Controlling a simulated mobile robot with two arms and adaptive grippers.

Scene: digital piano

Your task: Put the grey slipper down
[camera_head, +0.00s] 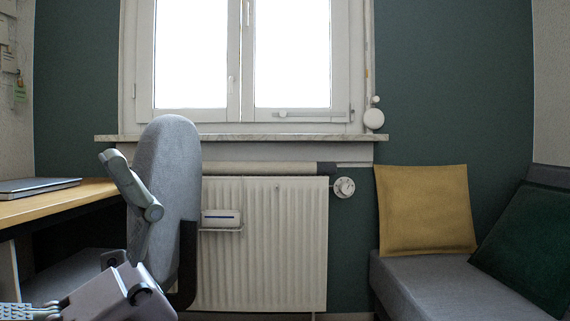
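I cannot make out a grey slipper in the head view. Grey and black mechanical parts, which look like part of my own arm, show at the bottom left edge, in front of the office chair (172,170). A pale, dotted piece (14,311) lies at the far lower left corner, cut off by the frame; I cannot tell what it is. My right gripper is outside the picture.
A wooden desk (50,202) with a closed laptop (36,186) stands at the left. A white radiator (265,260) is under the window. A grey sofa (450,285) with yellow (424,210) and dark green (530,245) cushions stands at the right. Little floor shows.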

